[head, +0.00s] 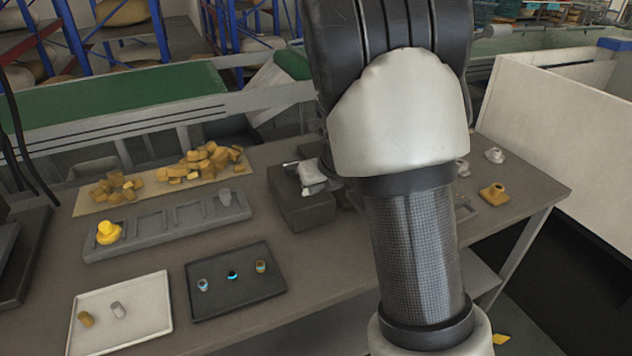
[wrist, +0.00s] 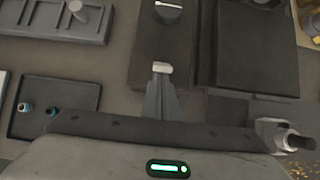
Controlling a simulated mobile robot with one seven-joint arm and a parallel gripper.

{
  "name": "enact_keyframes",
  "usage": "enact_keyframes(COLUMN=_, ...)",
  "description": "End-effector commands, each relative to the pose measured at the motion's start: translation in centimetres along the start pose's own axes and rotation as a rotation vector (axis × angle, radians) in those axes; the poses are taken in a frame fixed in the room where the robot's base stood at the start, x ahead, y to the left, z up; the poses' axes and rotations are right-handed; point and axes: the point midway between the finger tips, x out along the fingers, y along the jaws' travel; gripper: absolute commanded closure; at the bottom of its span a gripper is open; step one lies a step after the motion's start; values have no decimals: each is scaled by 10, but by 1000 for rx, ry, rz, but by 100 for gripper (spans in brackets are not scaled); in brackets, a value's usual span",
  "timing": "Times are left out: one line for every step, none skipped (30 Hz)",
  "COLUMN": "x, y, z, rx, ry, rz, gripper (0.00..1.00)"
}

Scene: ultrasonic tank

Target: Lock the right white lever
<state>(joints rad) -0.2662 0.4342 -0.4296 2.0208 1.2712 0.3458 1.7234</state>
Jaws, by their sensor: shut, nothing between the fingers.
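A thin white lever (wrist: 168,5) lies across a dark grey block (wrist: 148,35) at the top edge of the wrist view. In the head view the block (head: 303,213) stands on the table, with a small white bar (head: 291,163) at its far top edge. My gripper (wrist: 161,68) is shut and empty. Its pale fingertips are over the block, on the near side of the lever, with a gap between them in the picture. I see only one lever clearly and cannot tell whether it is the right one. My arm hides the area right of the block in the head view.
A dark box (wrist: 250,48) stands right of the block. On the left are a grey slotted rack (head: 165,225) with a yellow piece, a black tray (head: 238,292) and a white tray (head: 120,315) holding small parts. Yellow pieces (head: 205,163) lie behind the rack.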

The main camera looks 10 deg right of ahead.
Motion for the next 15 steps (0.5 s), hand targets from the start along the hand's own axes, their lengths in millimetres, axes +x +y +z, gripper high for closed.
enact_keyframes(x=-5, y=0, z=6, rx=-2, ry=13, rz=0, gripper=100)
enact_keyframes(x=-6, y=0, z=6, rx=1, ry=13, rz=0, gripper=100)
enact_keyframes(x=-6, y=0, z=8, rx=2, ry=12, rz=0, gripper=100)
enact_keyframes(x=-6, y=-1, z=9, rx=3, ry=12, rz=-1, gripper=100)
enact_keyframes(x=-7, y=-1, z=10, rx=3, ry=12, rz=-1, gripper=100)
enact_keyframes(x=-7, y=0, z=12, rx=2, ry=12, rz=1, gripper=100)
enact_keyframes(x=-7, y=-1, z=14, rx=4, ry=11, rz=0, gripper=100)
enact_keyframes(x=-7, y=-1, z=15, rx=3, ry=12, rz=0, gripper=100)
enact_keyframes(x=-6, y=0, z=17, rx=2, ry=11, rz=0, gripper=100)
enact_keyframes(x=-6, y=-1, z=19, rx=3, ry=10, rz=-1, gripper=100)
enact_keyframes(x=-6, y=-1, z=21, rx=3, ry=10, rz=-1, gripper=100)
enact_keyframes(x=-5, y=-1, z=24, rx=1, ry=10, rz=0, gripper=100)
enact_keyframes(x=-4, y=-1, z=26, rx=1, ry=10, rz=0, gripper=100)
enact_keyframes(x=-3, y=0, z=28, rx=1, ry=10, rz=0, gripper=100)
enact_keyframes(x=-2, y=-1, z=31, rx=1, ry=9, rz=0, gripper=100)
